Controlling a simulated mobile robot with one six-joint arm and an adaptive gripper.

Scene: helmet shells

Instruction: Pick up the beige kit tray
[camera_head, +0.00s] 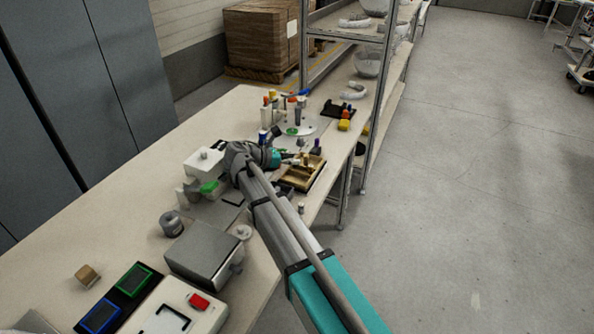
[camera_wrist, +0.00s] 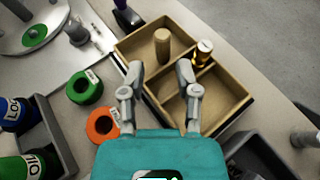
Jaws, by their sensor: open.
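The beige kit tray (camera_wrist: 222,82) lies in front of my gripper in the wrist view, an open box split by dividers into compartments. A wooden peg (camera_wrist: 162,45) stands in its far-left compartment. A small brass-coloured part with a pale top (camera_wrist: 204,52) sits at the divider on the right. My gripper (camera_wrist: 159,74) is open, its two fingers apart over the near-left part of the tray, with nothing between them. I cannot tell whether the fingers touch it. In the head view the tray (camera_head: 316,178) lies on the table's right side, partly hidden by my arm.
A green ring (camera_wrist: 84,87) and an orange ring (camera_wrist: 102,124) lie left of the tray. A dark bin (camera_wrist: 262,155) is close at its near right. A grey metal box (camera_head: 203,252) stands nearer on the table (camera_head: 140,195). A shelf rack (camera_head: 380,90) stands behind.

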